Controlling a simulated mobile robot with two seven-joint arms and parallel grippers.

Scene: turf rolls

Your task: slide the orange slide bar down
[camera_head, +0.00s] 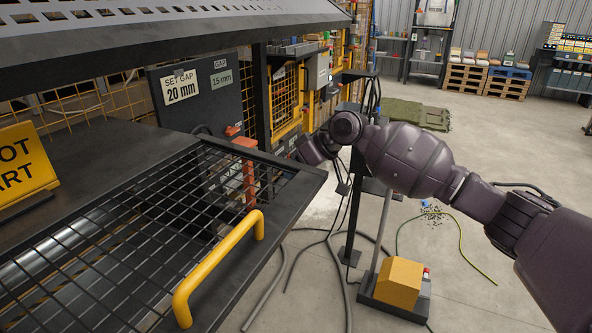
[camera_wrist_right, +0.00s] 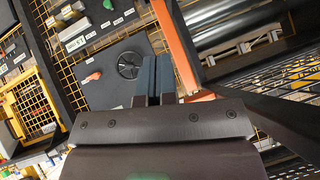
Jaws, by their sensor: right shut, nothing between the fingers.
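The orange slide bar (camera_head: 249,183) stands upright behind the mesh guard in the head view, with a wider orange piece at its top. In the right wrist view the orange bar (camera_wrist_right: 177,48) runs slantwise just right of the fingers, with a short orange piece near its lower end. My right gripper (camera_head: 300,150) is to the right of the bar in the head view, partly hidden by its own wrist. In the right wrist view its two dark fingers (camera_wrist_right: 153,72) are together and empty, close beside the bar. I cannot tell whether they touch it. My left gripper is not in view.
A mesh guard (camera_head: 290,188) with a yellow handle (camera_head: 218,262) lies in front of the bar. A dark panel (camera_head: 200,90) carries "SET GAP 20 mm" and "GAP 15 mm" labels. A yellow pedal box (camera_head: 399,283) and cables are on the floor. Open floor lies to the right.

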